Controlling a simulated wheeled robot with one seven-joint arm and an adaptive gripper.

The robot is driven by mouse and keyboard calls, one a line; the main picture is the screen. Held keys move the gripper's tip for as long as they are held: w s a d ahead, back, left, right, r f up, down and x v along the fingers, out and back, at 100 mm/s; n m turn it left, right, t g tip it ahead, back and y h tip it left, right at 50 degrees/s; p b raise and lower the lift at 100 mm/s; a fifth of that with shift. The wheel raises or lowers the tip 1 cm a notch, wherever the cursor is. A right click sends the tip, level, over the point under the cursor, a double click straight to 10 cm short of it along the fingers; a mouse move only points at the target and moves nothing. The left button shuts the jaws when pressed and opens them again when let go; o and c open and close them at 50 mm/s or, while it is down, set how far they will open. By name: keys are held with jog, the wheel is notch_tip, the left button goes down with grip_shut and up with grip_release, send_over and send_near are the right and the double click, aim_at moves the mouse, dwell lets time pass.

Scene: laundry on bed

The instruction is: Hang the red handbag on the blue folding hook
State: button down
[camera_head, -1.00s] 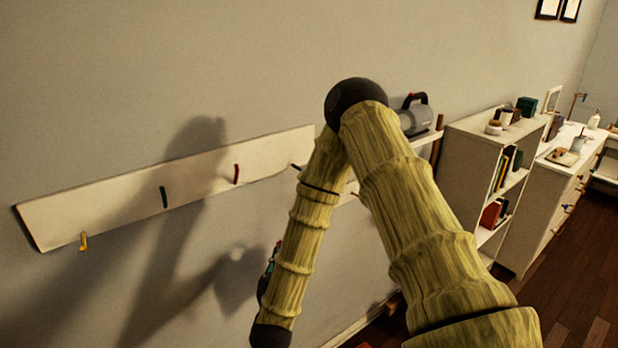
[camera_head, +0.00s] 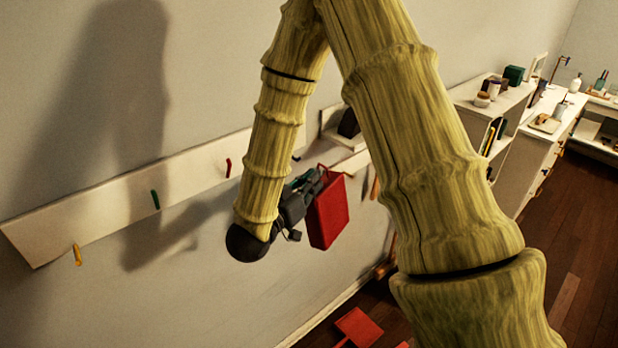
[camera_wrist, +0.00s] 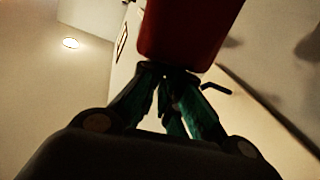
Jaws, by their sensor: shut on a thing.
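In the wrist view the bag (camera_wrist: 190,28) fills the top middle, just past the closed green fingers (camera_wrist: 166,78). A dark hook (camera_head: 296,158) peeks out beside my forearm, a little above and left of the bag; its blue colour cannot be made out. A dark hook (camera_wrist: 216,87) also shows right of the fingers in the wrist view, apart from the bag.
The white hook board (camera_head: 110,211) runs along the wall, with a yellow hook (camera_head: 77,254), a green hook (camera_head: 155,199) and a red hook (camera_head: 228,167). White shelves (camera_head: 505,170) stand at the right. Red objects (camera_head: 357,327) lie low near the floor.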

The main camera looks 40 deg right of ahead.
jog(key=w+a+f+b, duration=0.1)
jog(key=w, duration=1)
jog(key=shift+f, duration=0.35)
dwell(1.4)
jog(key=shift+w, duration=0.15)
dwell(0.5)
